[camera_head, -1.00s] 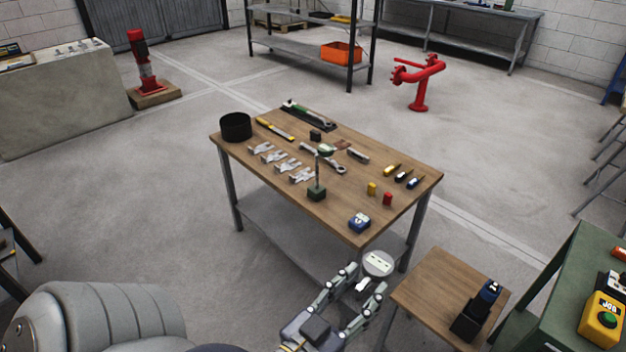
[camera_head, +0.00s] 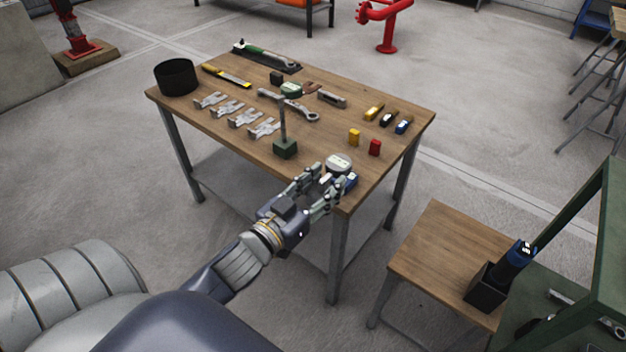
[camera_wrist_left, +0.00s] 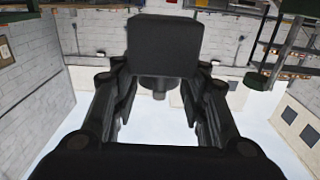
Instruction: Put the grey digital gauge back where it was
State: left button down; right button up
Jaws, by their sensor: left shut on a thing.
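The grey digital gauge (camera_head: 338,161) has a round pale face with a small display. My left gripper (camera_head: 323,182) is shut on it and holds it over the near right corner of the wooden workbench (camera_head: 215,140). I cannot tell how high it is above the top. In the left wrist view the fingers (camera_wrist_left: 160,100) point away from the camera, and a dark block hides much of what is between them. My right gripper is in neither view.
A blue item (camera_head: 351,181) on the bench is partly hidden by the gripper. A green block with a post (camera_head: 284,147), yellow (camera_head: 354,137) and red (camera_head: 375,147) pieces stand nearby. A small side table (camera_head: 435,245) with a black holder (camera_head: 484,288) stands at right.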

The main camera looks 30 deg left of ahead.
pick_arm(q)
jog(key=shift+w+a+f, duration=0.25)
jog(key=shift+w+a, duration=0.25)
jog(key=shift+a, duration=0.05)
jog(key=w+a, duration=0.3)
jog(key=w, duration=0.1)
jog(key=w+a+f+b, duration=0.1)
jog(key=w+a, duration=0.2)
jog(key=w, duration=0.1)
jog(key=w+a+b, duration=0.1)
jog(key=w+a, duration=0.3)
jog(key=shift+w+f, duration=0.1)
jog(key=shift+f, duration=0.1)
jog(key=shift+f+b, duration=0.75)
jog(key=shift+f, duration=0.95)
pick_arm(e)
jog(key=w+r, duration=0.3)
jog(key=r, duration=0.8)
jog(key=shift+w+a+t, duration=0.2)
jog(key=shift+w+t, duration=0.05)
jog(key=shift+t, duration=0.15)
pick_arm(q)
jog(key=c, duration=1.4)
grip_release()
jog(key=shift+f, duration=0.25)
jog(key=o, duration=0.5)
jog(key=shift+c, duration=0.2)
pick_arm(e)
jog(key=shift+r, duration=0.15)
